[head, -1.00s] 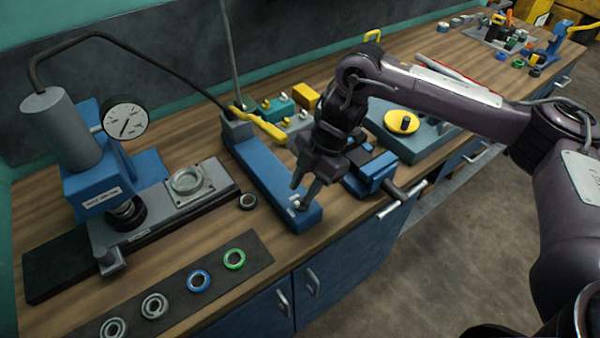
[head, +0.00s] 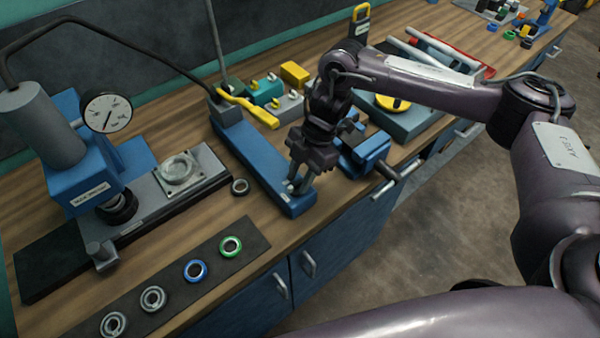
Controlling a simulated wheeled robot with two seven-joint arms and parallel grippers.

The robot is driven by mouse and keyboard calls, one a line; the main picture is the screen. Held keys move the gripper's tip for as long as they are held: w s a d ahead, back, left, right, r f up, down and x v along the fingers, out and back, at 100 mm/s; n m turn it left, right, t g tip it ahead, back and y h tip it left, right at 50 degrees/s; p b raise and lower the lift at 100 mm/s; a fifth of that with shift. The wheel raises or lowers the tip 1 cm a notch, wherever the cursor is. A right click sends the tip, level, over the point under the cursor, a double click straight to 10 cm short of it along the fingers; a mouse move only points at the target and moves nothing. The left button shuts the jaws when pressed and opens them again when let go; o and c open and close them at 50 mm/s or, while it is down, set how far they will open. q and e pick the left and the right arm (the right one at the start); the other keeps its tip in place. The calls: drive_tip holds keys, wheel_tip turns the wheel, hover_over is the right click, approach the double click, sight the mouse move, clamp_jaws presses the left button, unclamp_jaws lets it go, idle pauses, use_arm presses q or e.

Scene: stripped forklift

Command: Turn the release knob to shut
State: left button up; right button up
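A blue hand pump (head: 250,150) with a yellow lever (head: 246,107) lies on the wooden bench. A small pale metal knob (head: 291,187) sits on top of its near end; I take it for the release knob. My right gripper (head: 298,188) points down over that end, with its fingertips at the knob. The fingers partly hide the knob, and I cannot tell whether they press on it or stand apart around it. My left gripper is not in view.
A blue press with a dial gauge (head: 106,113) stands at the left. Several rings lie on a dark mat (head: 215,262) in front. A small blue vise (head: 364,152) is close to the right of my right gripper. A loose dark ring (head: 240,187) lies left of the pump.

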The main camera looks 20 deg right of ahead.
drive_tip(key=shift+w, duration=0.1)
drive_tip(key=c, duration=0.5)
clamp_jaws()
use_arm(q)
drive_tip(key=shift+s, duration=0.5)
